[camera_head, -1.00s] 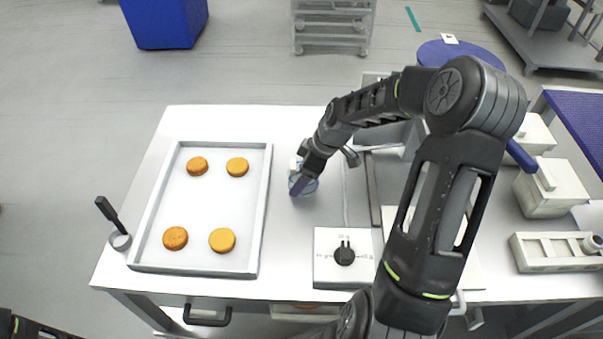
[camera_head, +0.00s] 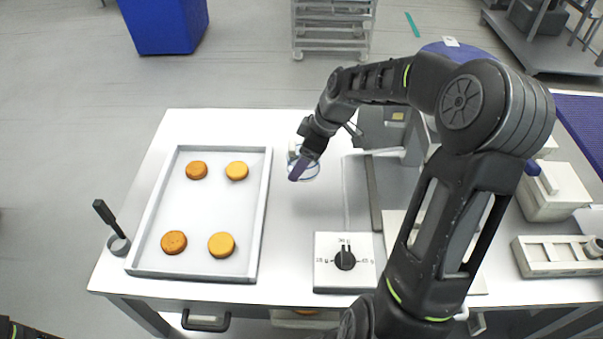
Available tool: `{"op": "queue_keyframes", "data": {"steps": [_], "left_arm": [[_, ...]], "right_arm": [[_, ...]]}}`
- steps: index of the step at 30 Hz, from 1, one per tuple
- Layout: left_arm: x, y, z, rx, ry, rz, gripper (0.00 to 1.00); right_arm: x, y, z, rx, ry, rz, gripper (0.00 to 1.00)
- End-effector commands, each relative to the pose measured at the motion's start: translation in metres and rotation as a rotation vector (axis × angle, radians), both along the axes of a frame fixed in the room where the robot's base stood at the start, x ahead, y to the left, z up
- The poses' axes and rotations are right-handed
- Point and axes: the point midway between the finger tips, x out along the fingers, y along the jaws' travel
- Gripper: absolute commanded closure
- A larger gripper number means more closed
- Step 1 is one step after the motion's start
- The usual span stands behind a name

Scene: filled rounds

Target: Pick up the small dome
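A small clear dome with a bluish rim (camera_head: 312,173) rests on the white table, right of the tray. A white knob-like part (camera_head: 292,149) shows at its upper left, partly hidden. My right gripper (camera_head: 297,174) reaches from the right, its purple fingertips in front of the dome in the picture. From this angle I cannot tell whether the fingers touch it or how far apart they are. My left gripper is out of view; only a bit of my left arm shows at the bottom left corner.
A shallow tray (camera_head: 217,271) holds several orange-brown rounds. A ring with a black handle (camera_head: 119,244) is left of it. A white dial box (camera_head: 328,277) stands at the front. White-lidded containers (camera_head: 553,190) are at right. Bare table lies between tray and dial box.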

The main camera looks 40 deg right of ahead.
Motion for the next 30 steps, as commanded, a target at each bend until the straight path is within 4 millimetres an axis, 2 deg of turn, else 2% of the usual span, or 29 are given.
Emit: {"op": "queue_keyframes", "data": {"steps": [3,6,25,30], "left_arm": [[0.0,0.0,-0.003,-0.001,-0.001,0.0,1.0],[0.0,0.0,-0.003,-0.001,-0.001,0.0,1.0],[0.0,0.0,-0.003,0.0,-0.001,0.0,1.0],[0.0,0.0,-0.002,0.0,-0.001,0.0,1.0]], "right_arm": [[0.001,0.0,0.016,-0.002,-0.001,0.0,0.65],[0.0,0.0,0.023,-0.001,-0.001,0.0,0.65],[0.0,0.0,0.024,0.0,0.001,0.0,0.65],[0.003,0.007,0.028,-0.002,-0.006,0.015,0.65]]}}
